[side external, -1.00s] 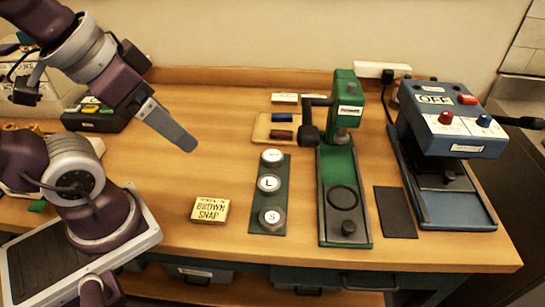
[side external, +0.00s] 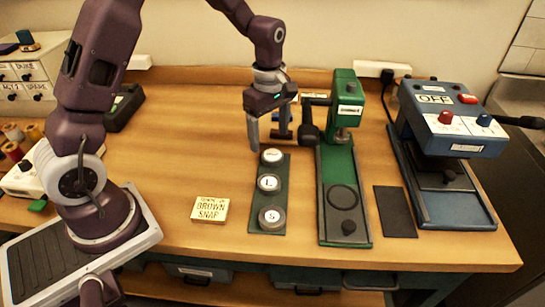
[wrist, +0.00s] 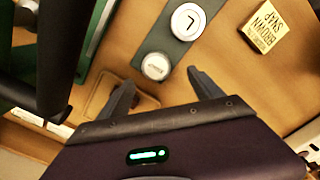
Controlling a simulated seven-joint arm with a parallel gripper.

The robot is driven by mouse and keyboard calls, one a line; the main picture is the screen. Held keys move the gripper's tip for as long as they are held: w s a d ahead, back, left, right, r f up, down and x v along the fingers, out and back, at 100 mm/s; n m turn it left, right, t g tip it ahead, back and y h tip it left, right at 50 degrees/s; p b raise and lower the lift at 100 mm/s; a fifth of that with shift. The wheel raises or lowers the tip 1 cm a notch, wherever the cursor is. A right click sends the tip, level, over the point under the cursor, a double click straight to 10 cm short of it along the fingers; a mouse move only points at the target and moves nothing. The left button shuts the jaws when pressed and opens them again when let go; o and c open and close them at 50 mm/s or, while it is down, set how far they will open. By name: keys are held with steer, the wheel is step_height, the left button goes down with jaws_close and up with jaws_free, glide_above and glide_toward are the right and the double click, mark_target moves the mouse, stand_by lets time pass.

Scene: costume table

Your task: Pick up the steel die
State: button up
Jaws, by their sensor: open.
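Three round silver dies sit in a row on a dark green strip (side external: 252,205). The far die (side external: 271,155) has a small printed label that I cannot read surely; it also shows in the wrist view (wrist: 155,66). The middle die (side external: 269,182) is marked L and the near one (side external: 271,218) is marked S. Which one is called steel is not clear from the pictures. My gripper (side external: 268,141) is open and empty, pointing down just above and behind the far die. In the wrist view its fingertips (wrist: 161,78) lie either side of and slightly short of that die.
A green press (side external: 343,180) stands close to the right of the dies, its dark handle near my gripper. A blue machine (side external: 450,140) stands further right, with a dark mat (side external: 395,212) between. A Brown Snap box (side external: 210,209) lies left. The table's left middle is clear.

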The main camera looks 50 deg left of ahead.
mark_target(273, 154)
steer(key=f, duration=0.6)
steer(key=shift+w+d, duration=0.15)
steer(key=shift+w, duration=0.25)
jaws_close()
